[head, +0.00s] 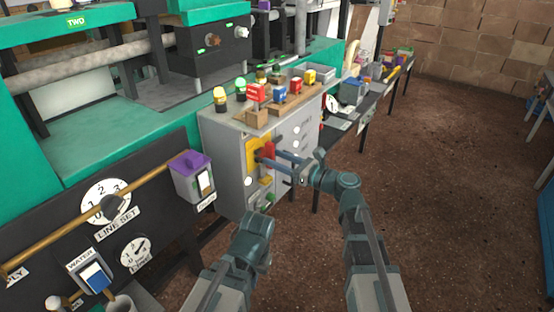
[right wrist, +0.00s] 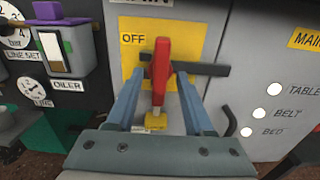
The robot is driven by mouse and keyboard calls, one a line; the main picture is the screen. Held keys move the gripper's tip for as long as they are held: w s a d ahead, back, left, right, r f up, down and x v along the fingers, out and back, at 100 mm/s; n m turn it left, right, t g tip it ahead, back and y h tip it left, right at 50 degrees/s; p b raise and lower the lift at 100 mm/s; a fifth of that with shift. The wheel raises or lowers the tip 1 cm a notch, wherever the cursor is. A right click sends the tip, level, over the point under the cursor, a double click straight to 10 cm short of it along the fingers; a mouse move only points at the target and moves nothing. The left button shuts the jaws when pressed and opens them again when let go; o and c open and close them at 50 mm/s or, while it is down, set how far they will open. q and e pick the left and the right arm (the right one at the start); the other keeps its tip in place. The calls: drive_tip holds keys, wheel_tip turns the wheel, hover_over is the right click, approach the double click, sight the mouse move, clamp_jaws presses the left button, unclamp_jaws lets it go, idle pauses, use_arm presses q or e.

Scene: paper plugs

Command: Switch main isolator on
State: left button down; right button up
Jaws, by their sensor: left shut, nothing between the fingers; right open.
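The main isolator is a red handle (right wrist: 160,66) on a yellow plate (right wrist: 190,38) on the grey cabinet front. The handle stands roughly upright, just right of the word OFF, with a dark bar crossing behind it. In the head view the red handle (head: 267,152) shows in front of the plate (head: 250,155). My right gripper (head: 277,158) is open, its two blue fingers on either side of the handle in the right wrist view (right wrist: 160,92), with gaps visible. My left gripper (head: 257,226) is low in front of the cabinet, its fingertips hard to make out.
The grey cabinet (head: 225,165) carries lamps and coloured blocks on top. A yellow tab (right wrist: 155,121) is below the handle. A purple-topped switch box (head: 190,175) and dials are on the dark panel at left. The brown floor at right is clear.

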drive_tip(key=shift+s+d, duration=0.1)
drive_tip(key=v, duration=1.3)
drive_tip(key=shift+d, duration=0.25)
drive_tip(key=shift+s, duration=0.15)
drive_tip(key=s+a+f+n+g+h+p, duration=0.3)
drive_tip(key=s+a+f+n+g+h, duration=0.2)
drive_tip(key=s+a+f+n+g, duration=0.8)
drive_tip(key=s+d+f+n+t+h+p, duration=0.1)
drive_tip(key=s+d+n+h+p, duration=0.15)
drive_tip(key=n+h, duration=0.45)
drive_tip(key=s+d+f+n+t+h+p, duration=0.15)
drive_tip(key=d+n+h, duration=0.25)
drive_tip(key=n, duration=0.6)
wheel_tip(320, 180, up, 38)
drive_tip(key=p, duration=3.7)
drive_tip(key=shift+s+m, duration=0.3)
drive_tip(key=shift+m, duration=0.1)
